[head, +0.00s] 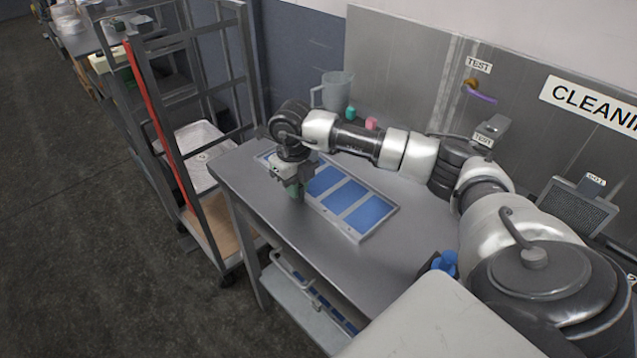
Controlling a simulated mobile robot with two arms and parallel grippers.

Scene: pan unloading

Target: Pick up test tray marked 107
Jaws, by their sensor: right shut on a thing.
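A flat grey tray with blue panels (348,233) lies on the metal table, below and right of my right gripper. I cannot read a number on it. My right gripper (297,194) points down at the tray's near left edge and is shut on it. My left gripper is not in view.
The metal table (303,256) has bare surface in front of the tray. A jug (337,91) and small green and pink items stand behind my right arm. A tall rack (150,100) holding a metal pan (203,175) stands left of the table. A lower shelf (297,303) is under it.

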